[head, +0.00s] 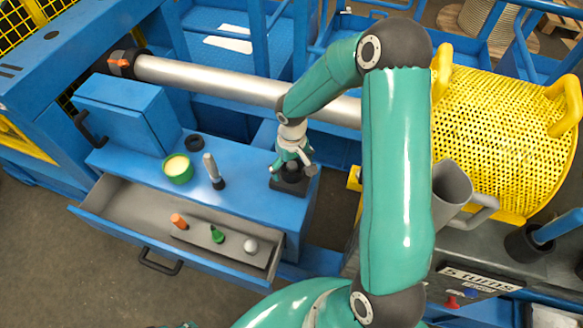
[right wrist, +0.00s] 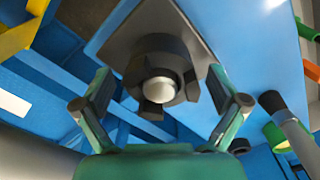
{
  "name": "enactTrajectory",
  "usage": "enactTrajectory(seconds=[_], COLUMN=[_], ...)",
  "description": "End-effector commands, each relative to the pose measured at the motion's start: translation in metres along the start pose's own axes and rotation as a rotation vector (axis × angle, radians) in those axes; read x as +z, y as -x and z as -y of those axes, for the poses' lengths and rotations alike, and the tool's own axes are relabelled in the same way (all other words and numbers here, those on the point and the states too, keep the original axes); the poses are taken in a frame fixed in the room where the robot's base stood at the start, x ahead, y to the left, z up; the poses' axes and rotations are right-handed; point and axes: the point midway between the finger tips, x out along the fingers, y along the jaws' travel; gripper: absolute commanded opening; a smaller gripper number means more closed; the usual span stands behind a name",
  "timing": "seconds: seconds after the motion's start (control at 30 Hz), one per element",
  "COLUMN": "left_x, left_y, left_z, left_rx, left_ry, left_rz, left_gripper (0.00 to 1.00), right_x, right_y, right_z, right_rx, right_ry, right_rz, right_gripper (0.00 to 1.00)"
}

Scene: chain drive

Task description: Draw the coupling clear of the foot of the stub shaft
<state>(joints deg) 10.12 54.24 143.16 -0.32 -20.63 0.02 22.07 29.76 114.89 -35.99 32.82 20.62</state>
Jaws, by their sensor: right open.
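The black coupling (head: 291,173) sits on a dark square plate (head: 276,184) at the right end of the blue bench top, under my right gripper (head: 294,167). In the right wrist view the coupling (right wrist: 152,48) is a dark ring with lugs around the pale round end of the stub shaft (right wrist: 158,90). The open fingers of my right gripper (right wrist: 160,98) stand one on each side of the coupling, with visible gaps. I cannot tell how deep the fingers reach along it. My left gripper is not in view.
A green tin (head: 178,171), a black ring (head: 194,142) and an upright silver-handled tool (head: 211,167) stand left of the coupling. An open drawer (head: 120,215) holds small parts. A long silver shaft (head: 215,80) runs behind; a yellow perforated guard (head: 500,125) is to the right.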

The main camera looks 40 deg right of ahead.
Motion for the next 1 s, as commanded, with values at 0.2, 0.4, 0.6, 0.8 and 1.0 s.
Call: enactTrajectory(seconds=[0.2,0.4,0.6,0.8,1.0], left_x=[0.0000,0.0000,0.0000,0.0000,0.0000], left_y=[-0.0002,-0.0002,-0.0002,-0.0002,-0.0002], left_z=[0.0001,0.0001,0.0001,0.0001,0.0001], left_rx=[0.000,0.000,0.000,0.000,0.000], left_ry=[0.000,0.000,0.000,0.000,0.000], left_rz=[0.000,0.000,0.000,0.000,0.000], left_gripper=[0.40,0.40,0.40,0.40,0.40], right_x=[0.0000,-0.0002,-0.0002,-0.0003,-0.0003], right_y=[-0.0067,-0.0064,-0.0062,-0.0061,-0.0060], right_z=[0.0006,0.0006,0.0006,0.0006,0.0006], right_rx=[-0.001,-0.001,-0.001,-0.001,-0.001], right_ry=[0.000,0.001,0.001,0.001,0.001], right_rz=[0.000,-0.001,-0.001,-0.001,-0.001], right_gripper=[0.97,0.94,0.60,0.27,0.00])
